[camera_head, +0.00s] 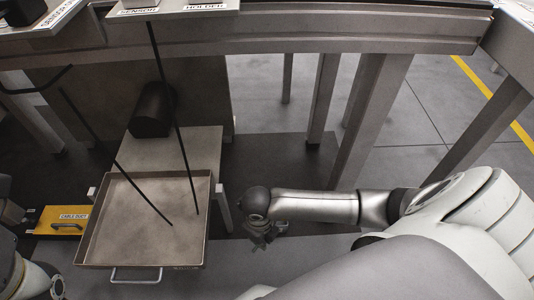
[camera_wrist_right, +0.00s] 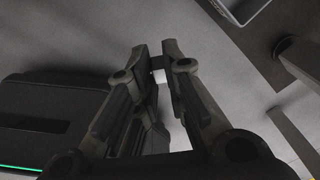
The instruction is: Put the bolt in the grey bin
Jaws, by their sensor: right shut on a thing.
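My right gripper (camera_head: 262,238) is low over the floor, to the right of an open grey metal tray with a front handle (camera_head: 140,262), and apart from it. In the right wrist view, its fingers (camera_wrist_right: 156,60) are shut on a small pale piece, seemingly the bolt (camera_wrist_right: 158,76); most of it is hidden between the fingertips. The tray looks like the grey bin. A grey container corner (camera_wrist_right: 238,12) shows at the top right of the right wrist view. Only parts of my left arm show at the left edge; its fingers are out of view.
Two thin black rods (camera_head: 180,130) slant down across the tray. A yellow panel (camera_head: 58,221) lies left of it, a dark cylinder (camera_head: 152,110) behind it. A bench frame (camera_head: 300,38) with grey legs (camera_head: 368,110) spans the back. Floor around the right gripper is clear.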

